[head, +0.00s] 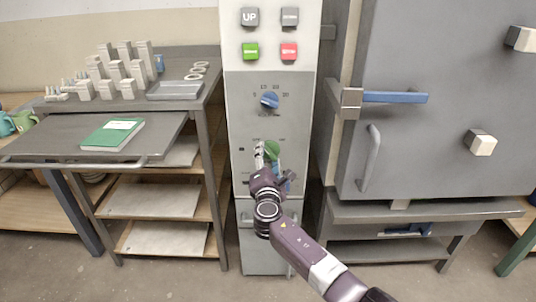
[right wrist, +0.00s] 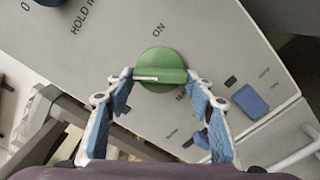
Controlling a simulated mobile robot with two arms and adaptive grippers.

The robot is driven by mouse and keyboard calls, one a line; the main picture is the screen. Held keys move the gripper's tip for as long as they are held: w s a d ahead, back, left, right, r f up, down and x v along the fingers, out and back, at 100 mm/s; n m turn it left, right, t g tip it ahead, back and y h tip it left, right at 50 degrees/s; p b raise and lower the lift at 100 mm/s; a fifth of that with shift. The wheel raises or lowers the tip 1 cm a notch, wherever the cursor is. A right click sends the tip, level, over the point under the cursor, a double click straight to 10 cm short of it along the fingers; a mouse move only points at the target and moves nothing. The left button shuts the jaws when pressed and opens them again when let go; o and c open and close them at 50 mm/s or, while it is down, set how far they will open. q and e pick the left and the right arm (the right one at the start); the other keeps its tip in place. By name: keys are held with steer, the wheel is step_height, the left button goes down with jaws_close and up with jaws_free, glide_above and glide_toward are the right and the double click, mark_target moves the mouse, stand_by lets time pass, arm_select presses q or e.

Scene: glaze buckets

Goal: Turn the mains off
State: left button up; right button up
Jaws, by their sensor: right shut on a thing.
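The green mains knob (head: 272,148) is on the front of the grey control cabinet (head: 240,212), below a blue dial. In the right wrist view the round green knob (right wrist: 160,70) has a raised bar with a white line at its left end. The word ON is printed above it, and a partly covered label is below. My right gripper (head: 270,158) is at the knob. In the right wrist view its blue-padded fingers (right wrist: 160,78) are shut on the two ends of the bar. I see no OFF mark clearly. My left gripper is not in view.
The blue dial (head: 270,99) and several push buttons, one green (head: 250,51) and one red (head: 289,51), are above. A blue switch (right wrist: 250,102) is near the knob. A grey kiln door (head: 400,150) stands right, a shelf rack with a green book (head: 112,134) left.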

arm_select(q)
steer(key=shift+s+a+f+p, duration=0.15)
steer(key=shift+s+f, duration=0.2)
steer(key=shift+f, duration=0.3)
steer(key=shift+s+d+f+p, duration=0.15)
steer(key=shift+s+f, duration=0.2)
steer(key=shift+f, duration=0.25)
arm_select(e)
steer(key=shift+f+n, duration=0.1)
steer(key=shift+n, duration=0.8)
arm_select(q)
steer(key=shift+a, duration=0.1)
arm_select(e)
steer(key=o, duration=1.2)
steer(key=shift+c, duration=0.2)
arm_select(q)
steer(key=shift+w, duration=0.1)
arm_select(e)
steer(key=shift+s, duration=0.1)
steer(key=s, duration=1.1)
steer(key=shift+s, duration=0.4)
